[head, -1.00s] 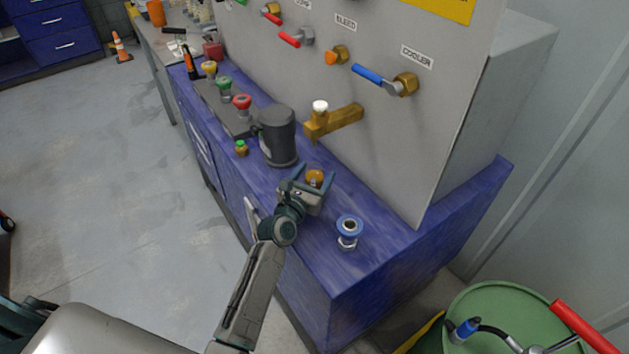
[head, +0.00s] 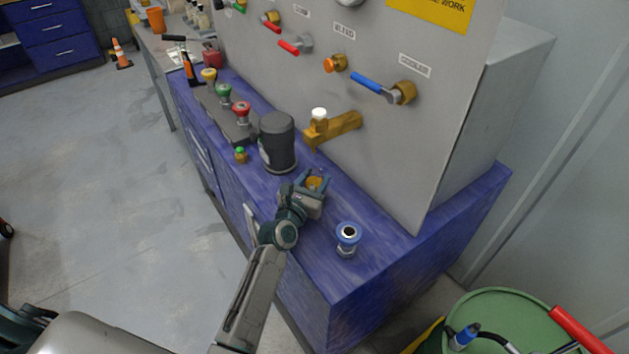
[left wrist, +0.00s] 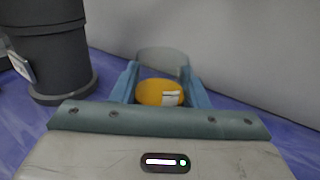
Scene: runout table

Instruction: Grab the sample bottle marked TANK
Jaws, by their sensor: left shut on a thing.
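A clear bottle with an amber-orange content or cap and a small white label (left wrist: 160,93) is between my left gripper's fingers. It also shows as an orange spot in the head view (head: 315,183). My left gripper (head: 313,180) is shut on this bottle at the blue bench top, just in front of the dark grey cylinder. The label's writing is too small to read. Whether the bottle still touches the bench cannot be told. My right gripper is not in view.
The dark grey cylinder (head: 277,143) stands close behind my left gripper. A brass tap (head: 334,128) juts from the grey panel above. A green drum (head: 520,320) is at lower right.

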